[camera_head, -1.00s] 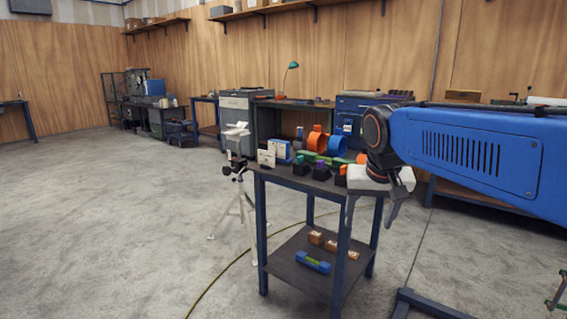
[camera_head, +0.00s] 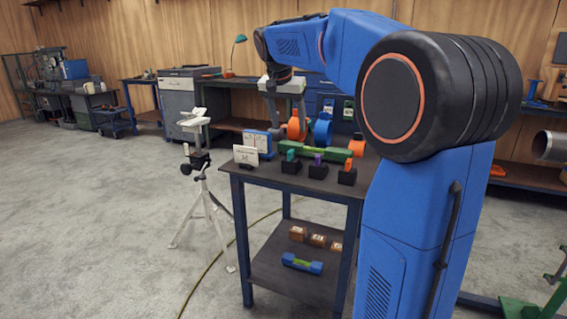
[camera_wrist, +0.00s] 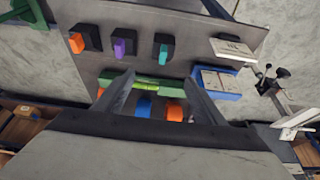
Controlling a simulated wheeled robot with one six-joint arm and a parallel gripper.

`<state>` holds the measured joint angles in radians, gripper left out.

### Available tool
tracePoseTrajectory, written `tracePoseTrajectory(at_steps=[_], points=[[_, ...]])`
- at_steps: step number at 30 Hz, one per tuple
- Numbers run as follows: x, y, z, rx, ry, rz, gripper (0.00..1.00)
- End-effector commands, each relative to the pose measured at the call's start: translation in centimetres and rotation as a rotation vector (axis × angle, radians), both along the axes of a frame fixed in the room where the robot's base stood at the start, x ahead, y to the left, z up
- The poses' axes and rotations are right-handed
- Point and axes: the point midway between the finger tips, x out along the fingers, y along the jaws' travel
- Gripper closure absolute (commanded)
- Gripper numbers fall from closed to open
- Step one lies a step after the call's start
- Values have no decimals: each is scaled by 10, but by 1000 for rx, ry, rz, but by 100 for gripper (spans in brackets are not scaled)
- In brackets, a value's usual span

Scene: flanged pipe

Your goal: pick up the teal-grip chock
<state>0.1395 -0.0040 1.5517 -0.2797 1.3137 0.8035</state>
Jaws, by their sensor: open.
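The teal-grip chock (camera_head: 291,167) is a black block with a teal grip on top. It stands on the dark table top (camera_head: 325,187), leftmost of a front row of chocks in the head view. In the wrist view the teal-grip chock (camera_wrist: 164,43) is beyond the fingertips, slightly right of centre. My gripper (camera_head: 287,112) hangs over the back part of the table, apart from the chock. In the wrist view my gripper (camera_wrist: 158,80) has its two fingers spread with no chock between them.
Beside it stand a purple-grip chock (camera_head: 317,169) and an orange-grip chock (camera_head: 347,174). A green spirit level (camera_head: 328,152) lies behind them, with orange and blue rings farther back. A white card (camera_head: 246,156) and a blue box (camera_head: 262,143) stand left. A tripod (camera_head: 203,190) stands beside the table.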

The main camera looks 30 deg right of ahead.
Motion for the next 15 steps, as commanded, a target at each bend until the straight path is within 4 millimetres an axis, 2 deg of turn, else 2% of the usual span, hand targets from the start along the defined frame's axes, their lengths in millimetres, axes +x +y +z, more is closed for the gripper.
tracePoseTrajectory(at_steps=[15], points=[[20, -26, -83, 1, 4, 0, 36]])
